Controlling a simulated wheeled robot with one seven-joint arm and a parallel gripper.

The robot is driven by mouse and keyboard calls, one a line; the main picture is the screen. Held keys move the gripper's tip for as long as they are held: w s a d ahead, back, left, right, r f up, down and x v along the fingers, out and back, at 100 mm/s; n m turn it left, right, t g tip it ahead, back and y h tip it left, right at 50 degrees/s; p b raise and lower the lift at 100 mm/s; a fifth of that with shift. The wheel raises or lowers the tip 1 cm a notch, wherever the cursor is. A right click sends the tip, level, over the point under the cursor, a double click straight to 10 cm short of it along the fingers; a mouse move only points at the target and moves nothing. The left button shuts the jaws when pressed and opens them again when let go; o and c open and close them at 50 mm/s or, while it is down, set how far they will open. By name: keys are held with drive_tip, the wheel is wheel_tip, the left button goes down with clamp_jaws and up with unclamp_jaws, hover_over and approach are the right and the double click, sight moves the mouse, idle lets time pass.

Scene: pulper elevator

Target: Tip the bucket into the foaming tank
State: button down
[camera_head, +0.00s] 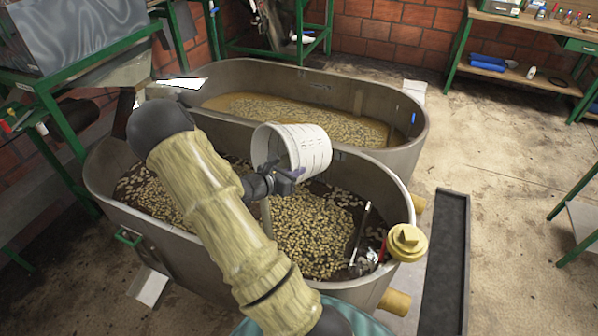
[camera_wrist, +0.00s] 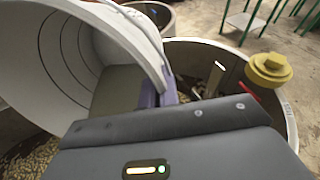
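A white bucket (camera_head: 310,148) is tipped on its side above the near tank (camera_head: 350,185), its mouth facing left. The wrist view shows the bucket (camera_wrist: 135,40) close up, with its ringed inside. My gripper (camera_head: 288,178) is at the lower rim, and its purple finger (camera_wrist: 157,92) touches the wall there; it appears shut on the rim. A pale strip (camera_head: 267,215) hangs below the gripper; I cannot tell whether it is pouring liquid. The near tank holds beans in dark liquid. The far tank (camera_head: 413,135) holds beans in yellow-brown, foamy-looking liquid.
A yellow knobbed fitting (camera_head: 407,243) sits on the near tank's right rim, close to a thin upright tool (camera_head: 360,232). A dark floor channel (camera_head: 446,265) lies right of the tanks. A green-framed workbench (camera_head: 530,40) stands at back right. Open floor lies between.

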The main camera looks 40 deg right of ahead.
drive_tip(key=w+a+f+n+h+b, duration=0.1)
drive_tip(key=a+f+h+b, duration=0.3)
drive_tip(key=a+h+b, duration=0.5)
drive_tip(key=shift+w+a+f+b, duration=0.15)
drive_tip(key=shift+f+b, duration=0.1)
drive_tip(key=shift+b, duration=0.45)
idle(0.4)
idle(0.9)
idle(0.4)
drive_tip(key=shift+r, duration=0.1)
